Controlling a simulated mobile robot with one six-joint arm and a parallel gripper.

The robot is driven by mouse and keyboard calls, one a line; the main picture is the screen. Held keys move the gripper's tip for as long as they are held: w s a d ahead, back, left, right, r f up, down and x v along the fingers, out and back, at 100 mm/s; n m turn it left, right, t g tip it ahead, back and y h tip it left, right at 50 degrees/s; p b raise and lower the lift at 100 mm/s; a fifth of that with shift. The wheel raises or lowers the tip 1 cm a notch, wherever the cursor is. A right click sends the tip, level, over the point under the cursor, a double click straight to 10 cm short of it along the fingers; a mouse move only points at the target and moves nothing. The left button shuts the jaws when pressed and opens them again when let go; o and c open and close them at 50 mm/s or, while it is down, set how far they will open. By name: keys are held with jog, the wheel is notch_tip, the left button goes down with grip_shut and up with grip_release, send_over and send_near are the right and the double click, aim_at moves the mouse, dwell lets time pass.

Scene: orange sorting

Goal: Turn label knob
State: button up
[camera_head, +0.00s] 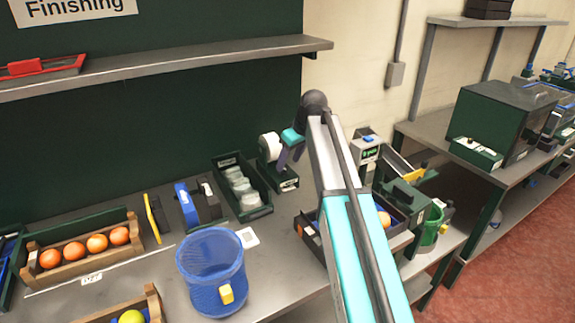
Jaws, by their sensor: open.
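A dark green machine (288,183) with a white roll (270,147) on its upper left stands at the back of the bench and looks like a label dispenser. My gripper (290,159) points down at this machine, just right of the roll, with its fingers apart. I cannot tell whether the fingers touch the machine. No knob can be made out; my gripper and arm cover part of the machine's right side.
A blue mesh bin (211,275) stands at the front. A green tray of clear lids (226,161) is left of the machine. A wooden crate (87,261) holds several oranges. A grey device with a small green screen (366,146) stands right of my arm. A shelf (170,62) hangs above.

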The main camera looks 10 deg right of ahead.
aim_at(286, 169)
jog(key=shift+x, duration=1.8)
jog(key=shift+c, duration=0.3)
jog(key=c, duration=1)
